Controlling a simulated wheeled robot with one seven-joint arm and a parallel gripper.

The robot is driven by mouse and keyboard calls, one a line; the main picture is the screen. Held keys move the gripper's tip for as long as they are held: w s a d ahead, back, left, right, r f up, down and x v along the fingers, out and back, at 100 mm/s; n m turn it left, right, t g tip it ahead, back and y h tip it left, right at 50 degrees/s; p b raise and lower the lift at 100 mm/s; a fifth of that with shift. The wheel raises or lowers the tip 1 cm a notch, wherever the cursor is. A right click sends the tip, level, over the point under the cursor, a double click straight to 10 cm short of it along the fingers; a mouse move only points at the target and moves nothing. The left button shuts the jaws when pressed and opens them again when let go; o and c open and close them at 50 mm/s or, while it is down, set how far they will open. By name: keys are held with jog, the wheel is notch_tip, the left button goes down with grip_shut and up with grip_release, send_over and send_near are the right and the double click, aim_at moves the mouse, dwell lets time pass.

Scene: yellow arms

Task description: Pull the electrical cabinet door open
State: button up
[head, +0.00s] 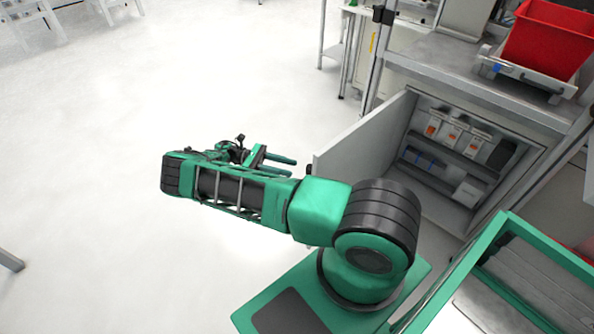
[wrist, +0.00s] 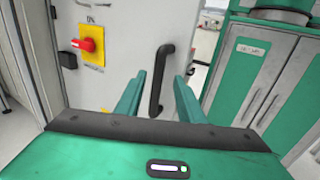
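The electrical cabinet (head: 432,150) stands at the right in the head view, its door (head: 362,145) swung well open and its inside showing. In the wrist view the door's outer face (wrist: 120,25) carries a black bar handle (wrist: 156,85) and a red rotary switch (wrist: 84,45) on a yellow plate. My gripper (head: 291,166) is just left of the door in the head view. Its two green fingers are parted in the wrist view (wrist: 160,78), with the handle showing between them and gaps on both sides. Whether the fingertips reach past the handle is hard to tell. The handle is hidden in the head view.
Shelves inside the cabinet hold several boxes and devices (head: 450,130). A red bin (head: 548,38) sits on the worktop above. Green-and-grey cupboards (wrist: 262,80) stand at the right in the wrist view. The white floor (head: 150,90) left of the arm is clear.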

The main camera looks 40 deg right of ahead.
jog(key=shift+v, duration=1.25)
jog(key=s+d+r+m+t+y, duration=0.2)
jog(key=s+r+y, duration=0.1)
jog(key=r, duration=0.5)
jog(key=s+d+r+m+t+y, duration=0.2)
jog(key=s+r+m+y, duration=0.1)
jog(key=r, duration=0.5)
jog(key=s+d+r+m+t+y, duration=0.1)
jog(key=s+d+r+m+y, duration=0.15)
jog(key=r, duration=0.55)
jog(key=s+a+r+m+t, duration=0.2)
jog(key=s+a+r+t, duration=0.2)
jog(key=s, duration=0.7)
jog(key=s+a+r+m+t+y, duration=0.1)
jog(key=s+a+r+m+t, duration=0.2)
jog(key=s, duration=0.8)
notch_tip(320, 180, up, 4)
jog(key=a+t, duration=0.2)
jog(key=t, duration=0.1)
jog(key=shift+s, duration=0.35)
jog(key=shift+m+y, duration=0.25)
jog(key=shift+c, duration=0.5)
